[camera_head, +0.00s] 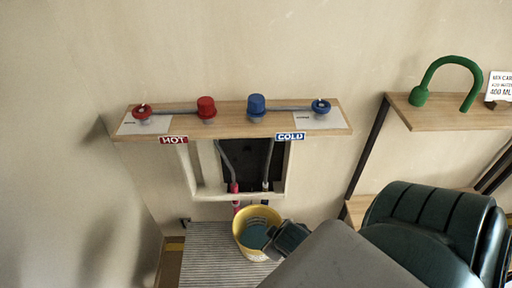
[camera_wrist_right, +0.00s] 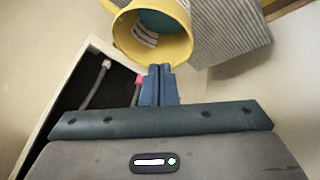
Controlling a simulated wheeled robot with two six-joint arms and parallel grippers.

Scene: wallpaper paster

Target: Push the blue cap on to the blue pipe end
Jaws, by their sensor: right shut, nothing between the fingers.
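A blue cap-shaped piece (camera_head: 256,105) stands upright on the wooden shelf, right of the middle, touching or close to the grey pipe line. A blue valve handle (camera_head: 320,106) is at the right end of that line. Whether a blue pipe end is under the blue piece cannot be told. My right gripper (camera_head: 280,240) is low in front of the wall, at the yellow bucket, well below the shelf. In the right wrist view its blue fingers (camera_wrist_right: 160,70) are together and hold nothing, beside the bucket rim. My left gripper is not in view.
A yellow bucket (camera_head: 239,222) with something teal inside stands on a ribbed grey surface (camera_head: 205,255). A red cap-shaped piece (camera_head: 206,106) and red valve (camera_head: 141,111) are on the shelf (camera_head: 180,124). A wall recess (camera_head: 245,160) holds hoses. A green curved pipe (camera_head: 425,78) is right.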

